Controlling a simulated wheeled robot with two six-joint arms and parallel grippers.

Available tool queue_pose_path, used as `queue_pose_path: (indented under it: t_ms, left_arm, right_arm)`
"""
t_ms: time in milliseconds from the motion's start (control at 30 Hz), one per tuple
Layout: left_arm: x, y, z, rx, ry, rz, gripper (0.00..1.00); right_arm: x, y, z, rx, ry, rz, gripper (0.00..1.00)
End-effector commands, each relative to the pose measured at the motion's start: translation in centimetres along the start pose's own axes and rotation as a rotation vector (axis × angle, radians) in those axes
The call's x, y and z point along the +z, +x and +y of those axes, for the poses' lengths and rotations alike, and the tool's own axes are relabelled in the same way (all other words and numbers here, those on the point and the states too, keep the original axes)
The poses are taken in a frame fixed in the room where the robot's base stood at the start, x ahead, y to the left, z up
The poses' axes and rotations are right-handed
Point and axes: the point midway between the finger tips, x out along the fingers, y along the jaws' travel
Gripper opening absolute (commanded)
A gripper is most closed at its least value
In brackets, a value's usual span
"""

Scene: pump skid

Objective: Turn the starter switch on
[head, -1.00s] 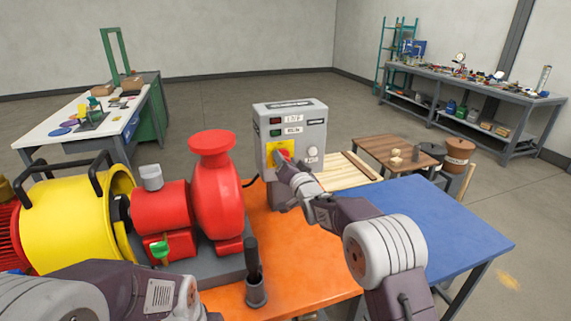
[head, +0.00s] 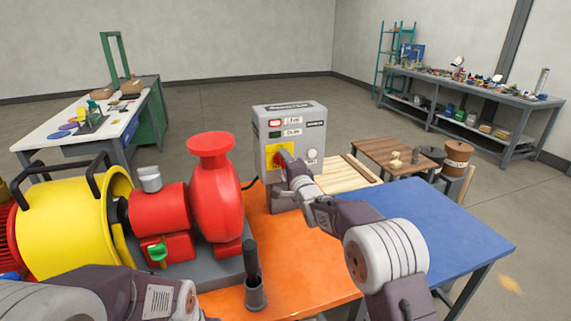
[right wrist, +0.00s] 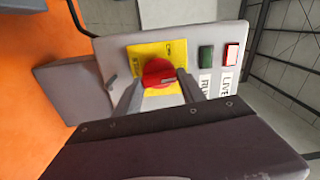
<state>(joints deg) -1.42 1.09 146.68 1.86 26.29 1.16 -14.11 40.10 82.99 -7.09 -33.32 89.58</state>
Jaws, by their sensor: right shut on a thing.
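The grey starter box (head: 263,143) stands upright on the orange bench top. It carries a yellow plate (right wrist: 147,53) with the red rotary starter switch (right wrist: 158,73). The red lamp (head: 275,122), labelled LIVE, looks lit; the green lamp (head: 275,134), labelled RUN, looks dark. My right gripper (right wrist: 160,84) reaches the front of the box, its two fingers on either side of the red knob and shut on it. In the head view, this gripper (head: 287,164) partly covers the knob and plate. Only my left arm shows at the lower left; its gripper is out of frame.
A red pump (head: 218,195) and a yellow guard (head: 75,225) stand left of the box. A dark handle in a holder (head: 255,285) stands at the bench front. The blue bench part (head: 410,225) on the right is mostly clear.

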Motion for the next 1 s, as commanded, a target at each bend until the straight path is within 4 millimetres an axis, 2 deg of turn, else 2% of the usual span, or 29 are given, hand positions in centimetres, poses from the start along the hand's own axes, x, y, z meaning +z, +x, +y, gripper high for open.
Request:
queue_pose_path:
  t_ms: [300, 833, 867, 933, 1000]
  left_arm:
    - [0.0, -0.02, 0.0, 0.0, 0.0, 0.0, 0.36]
    - [0.0, -0.02, 0.0, 0.0, 0.0, 0.0, 0.36]
    - [0.0, -0.02, 0.0, 0.0, 0.0, 0.0, 0.36]
    - [0.0, -0.02, 0.0, 0.0, 0.0, 0.0, 0.36]
    - [0.0, -0.02, 0.0, 0.0, 0.0, 0.0, 0.36]
  right_arm:
    - [0.0, -0.01, 0.2, 0.003, 0.107, 0.0, 0.07]
    - [0.01, -0.01, 0.25, 0.004, 0.129, 0.0, 0.07]
    - [0.01, -0.01, 0.25, 0.004, 0.129, 0.001, 0.5]
    - [0.01, -0.01, 0.23, 0.003, 0.129, 0.001, 0.69]
    - [0.01, -0.01, 0.2, 0.003, 0.128, 0.0, 0.69]
